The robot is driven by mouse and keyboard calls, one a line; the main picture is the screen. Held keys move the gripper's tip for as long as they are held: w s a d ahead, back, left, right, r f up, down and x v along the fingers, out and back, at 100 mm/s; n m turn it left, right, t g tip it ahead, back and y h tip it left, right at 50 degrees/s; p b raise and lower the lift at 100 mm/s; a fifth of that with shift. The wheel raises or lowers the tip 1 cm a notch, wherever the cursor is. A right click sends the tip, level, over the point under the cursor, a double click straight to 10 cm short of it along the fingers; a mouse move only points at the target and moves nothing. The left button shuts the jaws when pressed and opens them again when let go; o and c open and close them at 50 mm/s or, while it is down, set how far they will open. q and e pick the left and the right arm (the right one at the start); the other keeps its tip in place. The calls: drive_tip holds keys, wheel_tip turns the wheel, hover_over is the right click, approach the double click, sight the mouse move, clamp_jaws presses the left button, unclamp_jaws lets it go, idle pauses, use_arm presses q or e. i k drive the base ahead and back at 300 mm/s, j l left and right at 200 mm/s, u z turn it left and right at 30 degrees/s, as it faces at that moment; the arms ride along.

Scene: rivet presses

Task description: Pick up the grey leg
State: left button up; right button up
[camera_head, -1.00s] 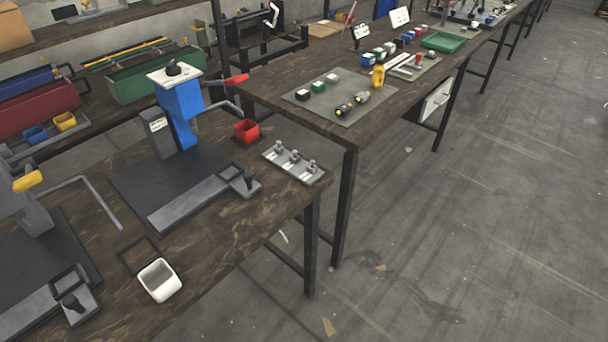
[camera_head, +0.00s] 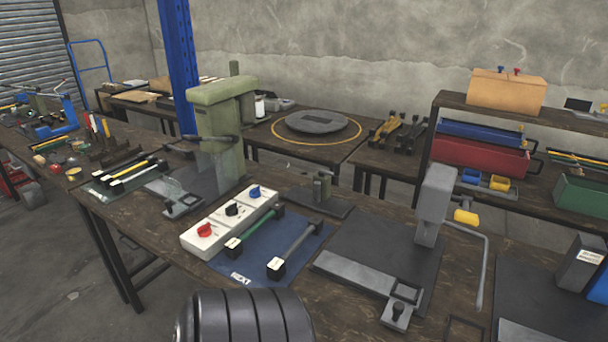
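A slim grey leg (camera_head: 298,246) with a dark block at its near end lies on a blue mat (camera_head: 238,265) in the head view. Neither gripper is in view. A dark ribbed cylinder, probably part of my arm, shows at the bottom edge, in front of the table.
A white box with red, black and blue knobs (camera_head: 230,220) stands left of the mat. A green press (camera_head: 222,120) rises behind it. A grey press (camera_head: 434,205) stands to the right. More bars (camera_head: 128,172) lie on the table at left.

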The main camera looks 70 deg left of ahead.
sight(276, 269)
drive_tip(key=u, duration=2.35)
drive_tip(key=i+j, duration=0.1)
drive_tip(key=j, duration=0.3)
drive_tip(key=i+j, duration=0.1)
drive_tip(key=j, duration=0.3)
drive_tip(key=i+j, duration=0.1)
drive_tip(key=j, duration=0.3)
drive_tip(key=i+j, duration=0.1)
drive_tip(key=j, duration=0.3)
drive_tip(key=u, duration=0.05)
